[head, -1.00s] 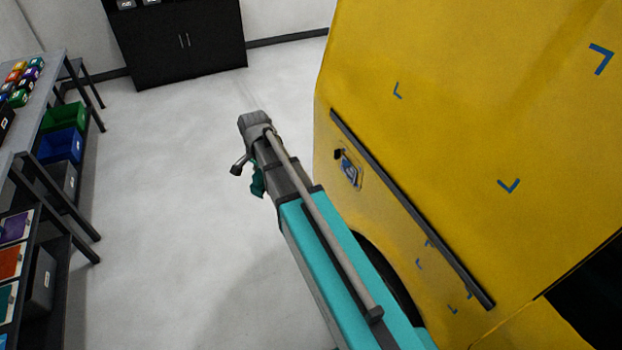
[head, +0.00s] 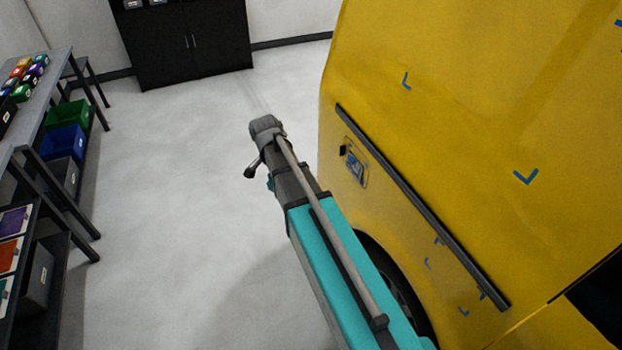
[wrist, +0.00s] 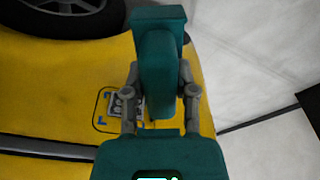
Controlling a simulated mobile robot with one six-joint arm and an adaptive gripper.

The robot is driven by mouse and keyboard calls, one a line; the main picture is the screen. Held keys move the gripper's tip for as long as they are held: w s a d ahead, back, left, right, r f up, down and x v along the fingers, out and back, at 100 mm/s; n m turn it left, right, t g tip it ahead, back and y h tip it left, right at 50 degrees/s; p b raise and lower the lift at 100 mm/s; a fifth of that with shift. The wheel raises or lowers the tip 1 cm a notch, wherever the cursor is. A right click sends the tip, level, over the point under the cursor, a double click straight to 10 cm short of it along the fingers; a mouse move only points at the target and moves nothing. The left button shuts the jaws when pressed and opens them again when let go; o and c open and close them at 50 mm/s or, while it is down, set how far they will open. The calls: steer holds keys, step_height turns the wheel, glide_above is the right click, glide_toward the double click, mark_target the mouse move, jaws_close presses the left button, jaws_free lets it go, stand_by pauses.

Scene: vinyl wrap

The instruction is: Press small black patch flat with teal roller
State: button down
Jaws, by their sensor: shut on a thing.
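My gripper (wrist: 159,85) is shut on the teal roller (wrist: 158,18), which sits upright between the two grey fingers in the wrist view. The yellow van side (wrist: 50,80) lies behind it. A dark-outlined square with a small grey-white and blue marking (wrist: 113,104) shows left of the roller, partly hidden by the left finger. In the head view a similar marking (head: 355,168) sits on the van (head: 450,120), with a small black spot (head: 343,150), possibly the patch, at its upper left. The roller appears apart from the marking; contact cannot be told.
A dark trim strip (head: 420,205) runs along the van, with blue corner marks around it. A wheel (head: 400,290) is below. A bench with coloured bins (head: 62,145) stands left; a black cabinet (head: 190,40) stands at the back. The floor between is clear.

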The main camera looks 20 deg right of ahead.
steer(key=w+d+f+m+h+b, duration=0.2)
steer(key=w+d+f+h+b, duration=0.2)
steer(key=b, duration=1)
steer(key=w+d+f+m+h+b, duration=0.3)
steer(key=d+f+h+b, duration=0.5)
steer(key=d+h+b, duration=0.3)
steer(key=w+b, duration=0.1)
steer(key=b, duration=0.2)
steer(key=shift+w+f, duration=0.35)
steer(key=shift+f, duration=0.05)
steer(key=shift+d+r, duration=0.1)
steer(key=shift+d, duration=0.1)
steer(key=shift+w+d+f+b, duration=0.15)
steer(key=shift+d+b, duration=0.1)
steer(key=shift+d, duration=1.25)
steer(key=shift+d+f+b, duration=0.1)
steer(key=shift+d+b, duration=0.1)
steer(key=shift+d, duration=1.25)
steer(key=shift+d, duration=0.9)
steer(key=shift+s, duration=1.05)
